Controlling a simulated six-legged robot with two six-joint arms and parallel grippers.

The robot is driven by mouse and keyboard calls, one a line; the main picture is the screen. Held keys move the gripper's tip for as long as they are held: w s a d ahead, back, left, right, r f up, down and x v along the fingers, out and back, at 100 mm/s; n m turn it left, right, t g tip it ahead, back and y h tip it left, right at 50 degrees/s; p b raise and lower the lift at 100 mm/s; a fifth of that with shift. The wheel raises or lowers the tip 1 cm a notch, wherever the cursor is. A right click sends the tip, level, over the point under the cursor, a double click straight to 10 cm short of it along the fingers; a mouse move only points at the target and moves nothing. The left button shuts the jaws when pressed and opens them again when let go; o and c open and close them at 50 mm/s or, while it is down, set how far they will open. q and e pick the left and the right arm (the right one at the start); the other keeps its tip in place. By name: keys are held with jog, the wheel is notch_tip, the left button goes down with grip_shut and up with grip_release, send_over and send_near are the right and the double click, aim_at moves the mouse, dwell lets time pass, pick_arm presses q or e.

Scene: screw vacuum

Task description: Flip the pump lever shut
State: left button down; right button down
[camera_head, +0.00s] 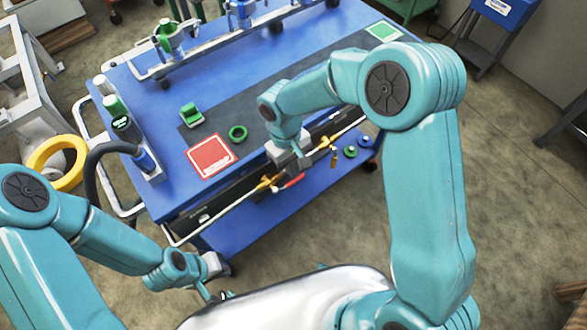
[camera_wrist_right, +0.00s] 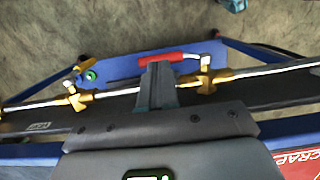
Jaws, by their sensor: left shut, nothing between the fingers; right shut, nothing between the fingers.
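The pump lever is a red handle (camera_head: 291,181) at a brass valve (camera_head: 267,183) on the pipe along the cart's front edge. In the right wrist view the red handle (camera_wrist_right: 170,57) lies roughly along the pipe, its valve (camera_wrist_right: 207,78) to the right. My right gripper (camera_head: 300,165) is shut and empty, just by the handle. In the wrist view its fingertips (camera_wrist_right: 157,66) overlap the handle's left part; I cannot tell whether they touch. My left gripper (camera_head: 220,295) is shut and empty, low in front of the cart and away from the lever.
A second brass valve (camera_head: 325,143) sits farther right on the pipe. The blue cart (camera_head: 335,35) carries a red square (camera_head: 211,156), a green ring (camera_head: 238,133), a green block (camera_head: 191,114) and bottles at the left. Small green and blue rings (camera_head: 350,152) lie on the lower shelf.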

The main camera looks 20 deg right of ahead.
jog(key=shift+s+f, duration=0.15)
jog(key=shift+f, duration=0.5)
jog(key=f+b, duration=0.1)
jog(key=d+f+b, duration=0.1)
jog(key=b, duration=0.1)
jog(key=shift+w+f, duration=0.2)
jog(key=shift+f, duration=0.05)
jog(key=shift+r, duration=0.1)
